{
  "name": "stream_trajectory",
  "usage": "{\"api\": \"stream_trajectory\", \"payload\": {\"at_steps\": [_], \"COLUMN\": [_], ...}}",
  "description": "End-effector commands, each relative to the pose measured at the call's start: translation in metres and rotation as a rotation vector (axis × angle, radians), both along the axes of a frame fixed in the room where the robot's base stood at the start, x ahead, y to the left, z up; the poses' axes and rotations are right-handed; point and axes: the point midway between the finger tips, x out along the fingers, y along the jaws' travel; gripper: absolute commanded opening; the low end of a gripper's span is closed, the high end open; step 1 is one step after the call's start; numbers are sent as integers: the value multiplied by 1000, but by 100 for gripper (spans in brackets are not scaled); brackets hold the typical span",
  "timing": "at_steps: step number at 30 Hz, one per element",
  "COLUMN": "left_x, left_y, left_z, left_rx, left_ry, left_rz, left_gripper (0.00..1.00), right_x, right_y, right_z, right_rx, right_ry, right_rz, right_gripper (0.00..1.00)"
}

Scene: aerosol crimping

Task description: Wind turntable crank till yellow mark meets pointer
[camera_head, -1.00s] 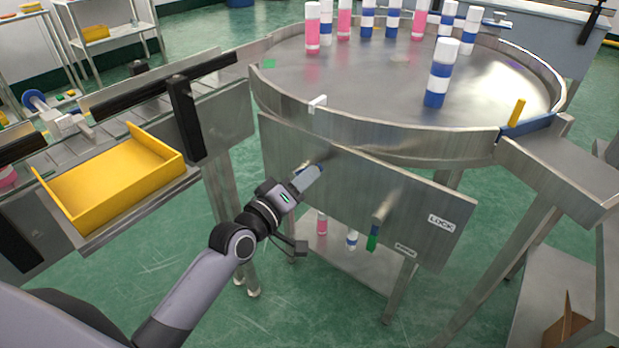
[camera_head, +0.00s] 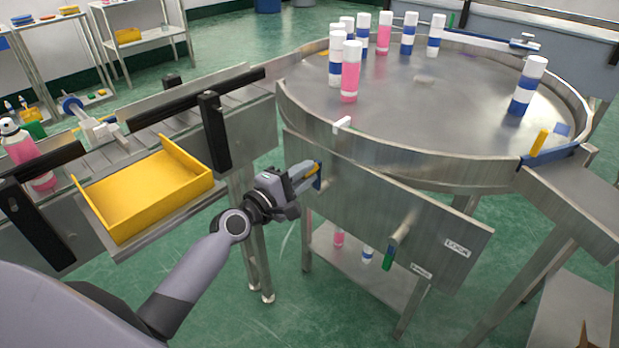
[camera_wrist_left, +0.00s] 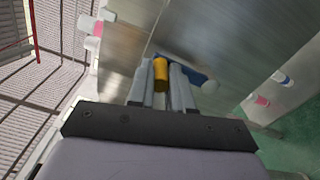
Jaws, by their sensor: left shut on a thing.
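The turntable (camera_head: 440,150) is a round steel table with a raised rim, carrying several cans. A white tab, which looks like the pointer (camera_head: 342,124), sits on its near left rim. The crank, with a blue arm (camera_head: 318,182) and yellow knob (camera_head: 312,170), is on the front panel below the rim. My left gripper (camera_head: 305,174) is shut on the knob. In the left wrist view the knob (camera_wrist_left: 161,74) stands between the fingers (camera_wrist_left: 162,88), with the blue arm behind it. My right gripper is out of view.
A yellow tray (camera_head: 145,192) and conveyor stand at left.

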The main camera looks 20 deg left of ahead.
Motion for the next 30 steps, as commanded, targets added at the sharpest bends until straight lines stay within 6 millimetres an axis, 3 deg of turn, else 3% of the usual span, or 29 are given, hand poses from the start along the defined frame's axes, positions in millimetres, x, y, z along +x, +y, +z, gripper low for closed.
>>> {"api": "stream_trajectory", "payload": {"at_steps": [23, 24, 26, 30], "left_x": [3, 3, 3, 3], "left_y": [8, 8, 8, 8], "left_z": [4, 4, 3, 2], "left_rx": [-104, -104, -104, -103], "left_ry": [22, 22, 23, 26], "left_rz": [0, 0, 0, 0], "left_gripper": [0, 23, 42, 45], "right_x": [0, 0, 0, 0], "right_y": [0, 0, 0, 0], "right_z": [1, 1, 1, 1], "right_rx": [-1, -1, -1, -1], "right_ry": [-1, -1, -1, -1], "right_rz": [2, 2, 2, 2], "right_gripper": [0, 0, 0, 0]}}
